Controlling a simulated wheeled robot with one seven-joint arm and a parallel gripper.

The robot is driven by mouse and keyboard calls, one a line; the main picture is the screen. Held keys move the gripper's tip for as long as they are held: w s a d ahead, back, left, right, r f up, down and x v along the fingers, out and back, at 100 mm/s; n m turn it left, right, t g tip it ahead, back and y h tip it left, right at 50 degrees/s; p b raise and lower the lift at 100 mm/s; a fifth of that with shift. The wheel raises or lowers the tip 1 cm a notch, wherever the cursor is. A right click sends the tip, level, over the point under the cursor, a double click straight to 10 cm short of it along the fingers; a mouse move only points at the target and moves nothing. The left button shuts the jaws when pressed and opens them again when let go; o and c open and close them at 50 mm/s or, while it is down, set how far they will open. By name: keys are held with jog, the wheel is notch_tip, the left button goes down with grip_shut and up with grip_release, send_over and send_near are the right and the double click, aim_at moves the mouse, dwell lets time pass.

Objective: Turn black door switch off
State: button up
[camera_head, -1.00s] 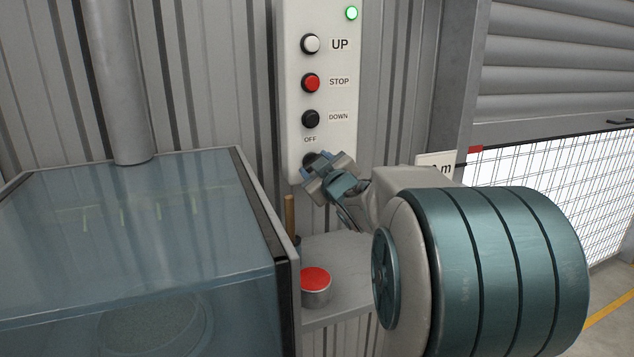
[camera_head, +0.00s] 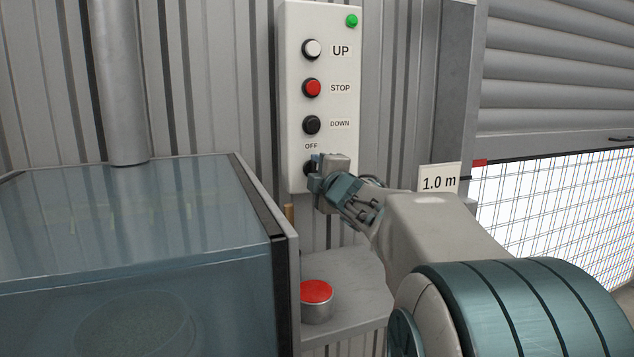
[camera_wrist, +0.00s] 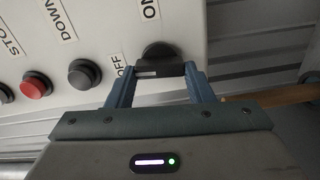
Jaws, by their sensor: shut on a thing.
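The black door switch (camera_head: 307,169) is at the bottom of a white control panel (camera_head: 293,110), partly hidden by my gripper (camera_head: 316,168). In the wrist view the switch (camera_wrist: 160,54) is a black knob with a bar handle. The two blue fingers of my gripper (camera_wrist: 160,75) are shut on the handle, one at each end. A white mark on the handle lies at the end near the OFF label (camera_wrist: 118,66). The ON label (camera_wrist: 150,9) is to the side. A green lamp (camera_head: 351,21) at the panel top looks dull.
White UP (camera_head: 312,49), red STOP (camera_head: 312,88) and black DOWN (camera_head: 312,125) buttons sit above the switch. A glass-topped case (camera_head: 130,215) stands at left. A shelf (camera_head: 345,275) below holds a red-topped tin (camera_head: 316,300). A "1.0 m" sign (camera_head: 439,178) is at right.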

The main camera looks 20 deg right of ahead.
jog(key=shift+n, duration=0.5)
jog(key=shift+b, duration=0.3)
jog(key=o, duration=1)
